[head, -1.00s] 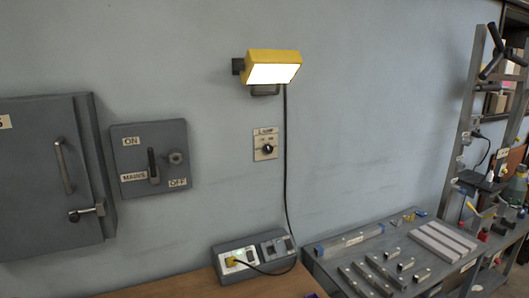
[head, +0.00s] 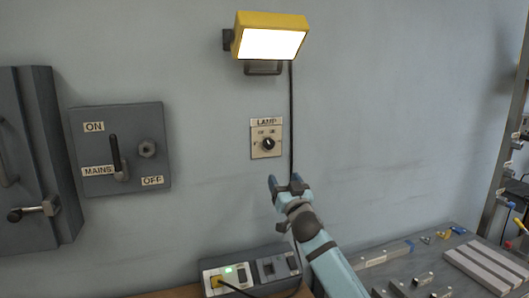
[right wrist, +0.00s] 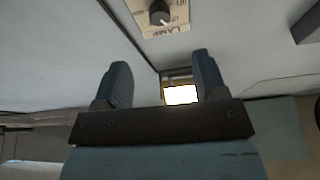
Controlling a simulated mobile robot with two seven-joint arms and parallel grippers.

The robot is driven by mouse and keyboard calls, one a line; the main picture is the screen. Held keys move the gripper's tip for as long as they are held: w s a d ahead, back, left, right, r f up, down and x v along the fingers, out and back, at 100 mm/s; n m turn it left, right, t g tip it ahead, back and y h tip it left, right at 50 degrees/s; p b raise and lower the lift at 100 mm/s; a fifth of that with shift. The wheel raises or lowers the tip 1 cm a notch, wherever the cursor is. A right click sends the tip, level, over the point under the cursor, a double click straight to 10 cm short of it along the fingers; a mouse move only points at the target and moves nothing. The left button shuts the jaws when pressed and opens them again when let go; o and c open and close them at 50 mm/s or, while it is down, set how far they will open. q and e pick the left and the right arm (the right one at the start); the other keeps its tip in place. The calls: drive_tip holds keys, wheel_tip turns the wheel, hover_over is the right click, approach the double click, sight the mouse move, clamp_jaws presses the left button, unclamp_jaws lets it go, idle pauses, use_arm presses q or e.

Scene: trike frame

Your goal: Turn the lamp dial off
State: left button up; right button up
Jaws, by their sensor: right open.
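The lamp dial (head: 268,144) is a black knob on a beige plate (head: 257,152) labelled LAMP, fixed to the wall. In the right wrist view the dial (right wrist: 160,14) shows at the top, beyond the fingers. The yellow lamp (head: 270,20) above it is lit, with a bright white face. My right gripper (head: 286,182) is open and empty, below and slightly right of the dial, apart from it. In the right wrist view its two blue fingers (right wrist: 160,82) stand wide apart with nothing between them. My left gripper is not in view.
A black cable (head: 291,110) hangs down the wall just right of the dial. A mains switch box (head: 120,180) and a grey cabinet (head: 40,150) are on the left. A socket box (head: 245,258) sits below, and a bench with metal bars (head: 490,265) stands at lower right.

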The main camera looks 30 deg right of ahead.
sight(270, 145)
drive_tip(key=x, duration=0.4)
drive_tip(key=r+p+x, duration=0.1)
drive_tip(key=x, duration=0.8)
drive_tip(key=shift+s+d+r+p, duration=0.15)
drive_tip(key=shift+d+r+p, duration=0.1)
drive_tip(key=shift+p, duration=0.15)
drive_tip(key=shift+w+d+r, duration=0.1)
drive_tip(key=shift+w+r, duration=0.1)
drive_tip(key=shift+w, duration=0.45)
drive_tip(key=shift+c, duration=0.4)
drive_tip(key=c, duration=0.8)
drive_tip(key=shift+c, duration=0.2)
